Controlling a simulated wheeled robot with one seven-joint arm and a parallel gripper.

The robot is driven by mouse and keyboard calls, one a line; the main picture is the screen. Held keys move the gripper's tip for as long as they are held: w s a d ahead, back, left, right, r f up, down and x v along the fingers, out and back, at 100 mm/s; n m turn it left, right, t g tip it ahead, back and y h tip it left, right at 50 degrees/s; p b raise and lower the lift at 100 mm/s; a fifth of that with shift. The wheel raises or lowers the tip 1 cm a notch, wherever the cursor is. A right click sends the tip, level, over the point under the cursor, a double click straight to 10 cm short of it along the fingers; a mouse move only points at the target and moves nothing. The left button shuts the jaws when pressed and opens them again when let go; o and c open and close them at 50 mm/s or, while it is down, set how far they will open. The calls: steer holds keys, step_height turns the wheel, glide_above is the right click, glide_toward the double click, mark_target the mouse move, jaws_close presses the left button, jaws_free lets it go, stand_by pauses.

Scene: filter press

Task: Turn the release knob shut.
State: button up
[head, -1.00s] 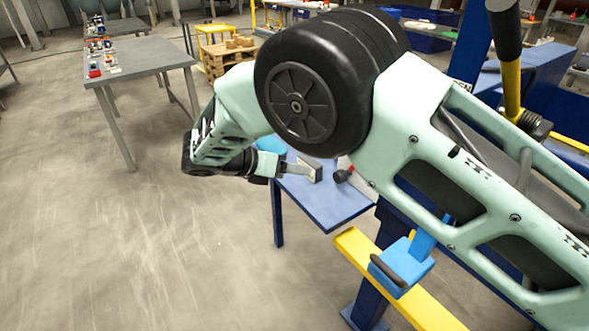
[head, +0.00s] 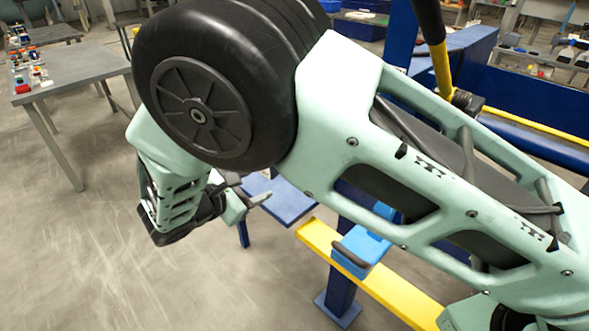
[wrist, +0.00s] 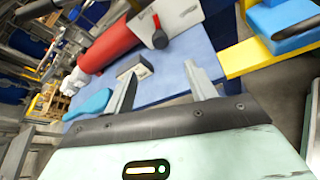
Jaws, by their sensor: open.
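In the wrist view, the release knob (wrist: 160,39) looks like a dark round knob with a short lever. It sits on a pale grey plate (wrist: 170,22) at the end of a red cylinder (wrist: 110,45). My gripper (wrist: 162,69) is open and empty, with its two fingers apart, and the knob appears beyond the fingertips, not touched. In the head view my gripper (head: 262,197) is partly seen beside the blue table (head: 285,200). The knob is hidden there behind my arm.
A small grey block (wrist: 132,70), a white item (wrist: 142,66) and a light blue piece (wrist: 90,104) lie near the cylinder. A yellow beam (head: 370,270) carries a blue block with a dark handle (head: 352,252). Open floor lies at left.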

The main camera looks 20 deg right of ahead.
steer(key=p+x, duration=0.4)
steer(key=x, duration=1.3)
steer(key=shift+w, duration=0.2)
steer(key=c, duration=1)
